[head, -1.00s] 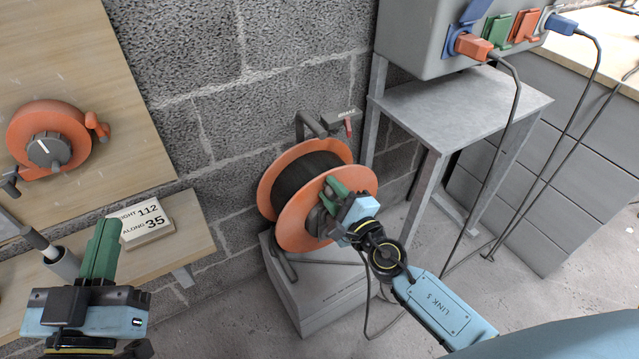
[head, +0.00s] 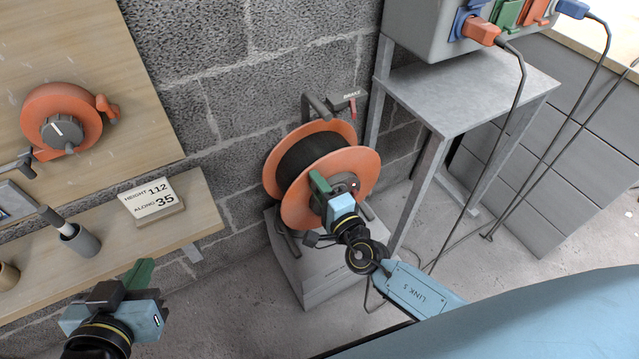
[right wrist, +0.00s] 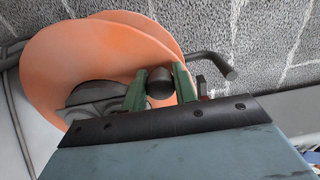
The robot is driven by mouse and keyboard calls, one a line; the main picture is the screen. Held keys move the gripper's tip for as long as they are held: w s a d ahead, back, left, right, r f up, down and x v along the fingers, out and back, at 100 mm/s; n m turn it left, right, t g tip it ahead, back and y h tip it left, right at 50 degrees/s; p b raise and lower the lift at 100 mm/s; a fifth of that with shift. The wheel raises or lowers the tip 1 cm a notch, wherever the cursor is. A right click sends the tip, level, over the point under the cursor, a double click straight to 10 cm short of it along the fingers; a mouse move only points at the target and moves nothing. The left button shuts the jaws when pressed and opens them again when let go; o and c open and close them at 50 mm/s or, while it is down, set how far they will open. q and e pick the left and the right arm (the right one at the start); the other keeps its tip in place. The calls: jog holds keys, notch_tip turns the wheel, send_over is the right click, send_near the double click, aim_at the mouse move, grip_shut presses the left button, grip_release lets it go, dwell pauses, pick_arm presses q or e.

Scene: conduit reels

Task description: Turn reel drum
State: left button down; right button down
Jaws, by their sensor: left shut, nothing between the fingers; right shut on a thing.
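The reel drum (head: 352,160) has orange flanges with dark cable wound between them. It stands on a pale box by the block wall, and in the right wrist view its orange flange (right wrist: 95,50) fills the upper left. My right gripper (head: 322,184) is at the near flange's face. In the right wrist view my right gripper (right wrist: 159,85) is shut on a dark round knob (right wrist: 160,83), with a green finger on each side. My left gripper (head: 138,274) is shut and empty at the lower left, apart from the reel.
A brake lever (head: 345,102) sits on the frame behind the drum. A grey metal stand (head: 470,88) with a socket box (head: 420,35) and hanging cables is at the right. A wooden shelf (head: 110,235) with a number card (head: 152,198) is at the left.

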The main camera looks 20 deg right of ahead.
jog(key=shift+d+f, duration=0.15)
jog(key=shift+f, duration=0.05)
jog(key=c, duration=1.2)
grip_release()
jog(key=shift+o, duration=0.4)
jog(key=shift+r, duration=0.1)
jog(key=shift+s, duration=0.3)
pick_arm(q)
jog(key=s+a+f+g+y+p, duration=0.2)
jog(key=s+a+f+g+p, duration=0.1)
jog(key=s+f+g, duration=0.4)
jog(key=s+a, duration=0.1)
jog(key=s, duration=0.1)
jog(key=shift+s+a+n+g, duration=0.25)
jog(key=shift+s+n+g, duration=0.05)
jog(key=shift+s+g, duration=0.1)
pick_arm(e)
jog(key=s+d, duration=0.2)
jog(key=s, duration=1)
jog(key=shift+s, duration=0.35)
